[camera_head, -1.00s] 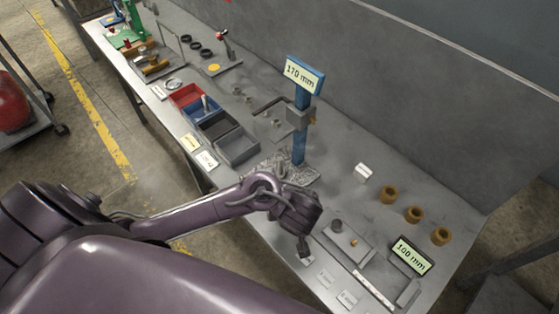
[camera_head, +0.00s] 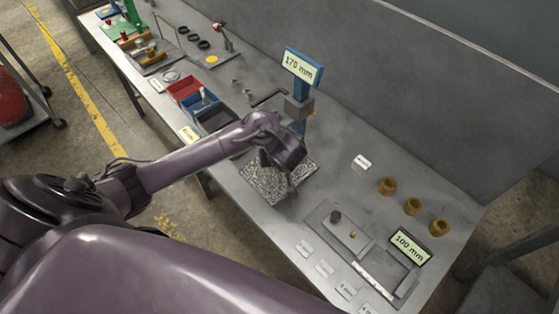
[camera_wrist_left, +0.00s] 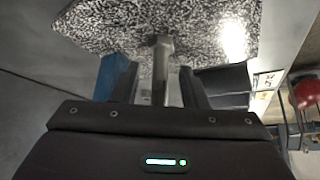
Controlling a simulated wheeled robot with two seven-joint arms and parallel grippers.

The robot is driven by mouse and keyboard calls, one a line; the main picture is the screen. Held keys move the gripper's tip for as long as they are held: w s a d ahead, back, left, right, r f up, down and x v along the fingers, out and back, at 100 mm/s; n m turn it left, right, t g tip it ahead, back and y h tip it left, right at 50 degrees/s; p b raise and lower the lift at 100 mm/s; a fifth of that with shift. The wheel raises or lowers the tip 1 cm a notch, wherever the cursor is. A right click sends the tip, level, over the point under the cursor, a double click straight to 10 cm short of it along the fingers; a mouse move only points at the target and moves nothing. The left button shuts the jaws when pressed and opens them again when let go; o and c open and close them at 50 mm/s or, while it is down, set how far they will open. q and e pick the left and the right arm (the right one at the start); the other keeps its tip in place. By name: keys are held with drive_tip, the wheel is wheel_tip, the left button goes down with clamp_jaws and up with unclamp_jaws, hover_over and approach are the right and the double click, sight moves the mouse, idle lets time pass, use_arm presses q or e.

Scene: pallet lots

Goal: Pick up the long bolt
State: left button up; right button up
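The long bolt (camera_wrist_left: 160,72) is a grey metal bolt standing on the speckled granite plate (camera_wrist_left: 100,22) in the left wrist view, its wider head against the plate. My left gripper (camera_wrist_left: 160,88) is open. Its two dark fingers stand on either side of the bolt's shank, with a visible gap on each side. In the head view my left gripper (camera_head: 278,172) is over the granite plate (camera_head: 265,190) at the foot of the blue gauge, and hides the bolt. My right gripper is not in view.
The blue gauge with a 170 mm display (camera_head: 302,66) rises right behind my left gripper. Red (camera_head: 184,88), blue and dark bins stand to the left. A flat fixture with a 100 mm display (camera_head: 410,247) and several brown rings (camera_head: 412,206) are to the right.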

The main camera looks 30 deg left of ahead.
use_arm(q)
drive_tip(key=shift+c, duration=0.7)
clamp_jaws()
drive_tip(key=shift+r, duration=0.1)
